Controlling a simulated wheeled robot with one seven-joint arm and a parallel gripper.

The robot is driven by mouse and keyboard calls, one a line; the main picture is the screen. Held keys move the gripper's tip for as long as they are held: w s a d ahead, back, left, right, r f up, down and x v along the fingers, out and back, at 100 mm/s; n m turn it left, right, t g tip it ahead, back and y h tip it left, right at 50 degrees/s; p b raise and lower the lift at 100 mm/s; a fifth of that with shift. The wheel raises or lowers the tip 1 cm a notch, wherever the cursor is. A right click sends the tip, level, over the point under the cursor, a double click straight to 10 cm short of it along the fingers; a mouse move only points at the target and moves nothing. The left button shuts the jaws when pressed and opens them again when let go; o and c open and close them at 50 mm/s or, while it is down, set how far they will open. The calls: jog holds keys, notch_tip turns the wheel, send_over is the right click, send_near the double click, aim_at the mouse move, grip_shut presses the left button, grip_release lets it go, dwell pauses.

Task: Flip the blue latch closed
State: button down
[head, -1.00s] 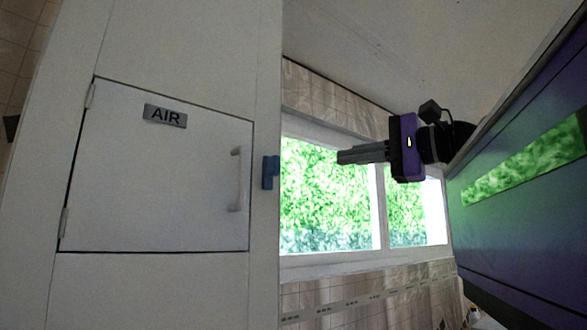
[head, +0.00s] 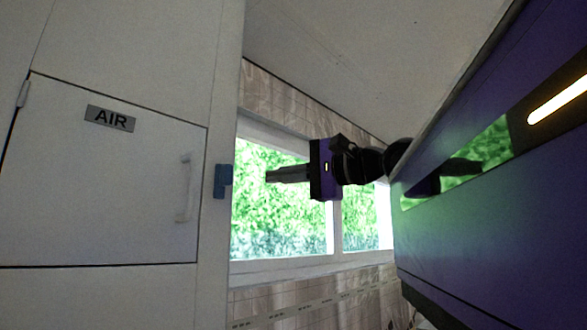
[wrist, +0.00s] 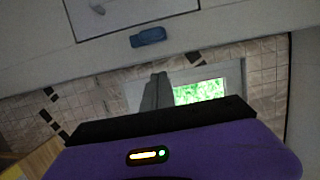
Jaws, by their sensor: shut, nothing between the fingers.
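The blue latch (head: 222,181) sits on the white panel's frame, just right of the panel door's handle side. It also shows in the wrist view (wrist: 148,37), lying above the fingertips. The door (head: 110,180) labelled AIR looks flush with its frame and has a pale bar handle (head: 184,188). My gripper (head: 268,176) is shut and empty, pointing left at the latch with a gap between them. In the wrist view my gripper (wrist: 157,78) shows its fingers together, below the latch and apart from it.
A window (head: 285,205) with greenery outside and a tiled wall (head: 300,303) lie behind my arm. A purple body part, mine, fills the right side of the head view. The space between my fingertips and the latch looks clear.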

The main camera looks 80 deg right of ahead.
aim_at(223, 181)
jog(key=w+a+p, duration=0.2)
jog(key=w, duration=0.3)
jog(key=shift+w, duration=0.4)
jog(key=shift+a, duration=0.15)
jog(key=shift+r, duration=0.1)
